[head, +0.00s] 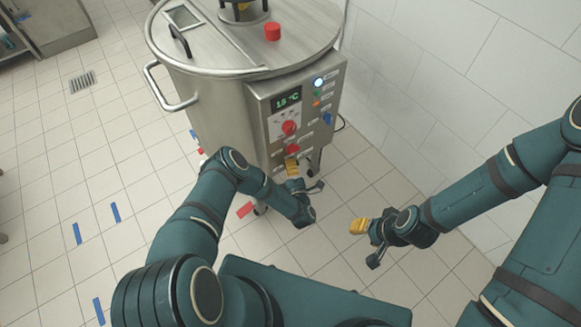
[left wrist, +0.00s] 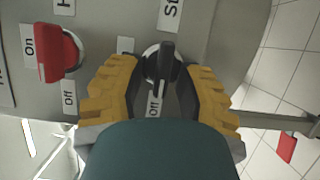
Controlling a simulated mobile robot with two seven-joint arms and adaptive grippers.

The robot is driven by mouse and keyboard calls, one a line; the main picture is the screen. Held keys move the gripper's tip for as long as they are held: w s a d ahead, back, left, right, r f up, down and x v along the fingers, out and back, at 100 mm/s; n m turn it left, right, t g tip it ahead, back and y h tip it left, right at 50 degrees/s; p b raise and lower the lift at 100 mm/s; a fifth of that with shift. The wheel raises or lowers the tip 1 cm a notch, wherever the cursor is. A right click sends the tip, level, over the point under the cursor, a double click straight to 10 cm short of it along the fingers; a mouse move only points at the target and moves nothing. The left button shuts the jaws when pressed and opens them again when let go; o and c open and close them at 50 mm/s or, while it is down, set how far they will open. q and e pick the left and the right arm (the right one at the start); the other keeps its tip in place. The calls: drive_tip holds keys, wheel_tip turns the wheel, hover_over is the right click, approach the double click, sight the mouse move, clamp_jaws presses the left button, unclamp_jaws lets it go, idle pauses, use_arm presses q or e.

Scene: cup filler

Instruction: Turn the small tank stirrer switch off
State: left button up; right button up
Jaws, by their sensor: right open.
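The tank (head: 215,90) is a steel vessel with a control panel (head: 272,105) on its front. In the left wrist view a black switch knob (left wrist: 161,62) sits under a partly cut label beginning "St", with an "Off" label (left wrist: 155,104) below it. Its handle lies roughly upright in the picture. My left gripper (left wrist: 160,80) has its yellow fingers apart, one on each side of the knob; I cannot tell whether they touch it. In the head view my left gripper (head: 302,180) is low at the panel, and the black knob is not discernible there. My right gripper (head: 364,243) is open and empty, away from the panel.
A red switch (left wrist: 60,53) with "On" and "Off" labels sits left of the black knob. More red knobs (head: 291,128), a temperature display (head: 287,99) and a lit button (head: 318,82) are higher on the panel. A white tiled wall (head: 440,80) is to the right.

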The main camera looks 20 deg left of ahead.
use_arm(q)
drive_tip(key=shift+s+d, duration=0.1)
drive_tip(key=shift+s, duration=0.05)
drive_tip(key=v, duration=0.7)
idle(0.3)
idle(0.4)
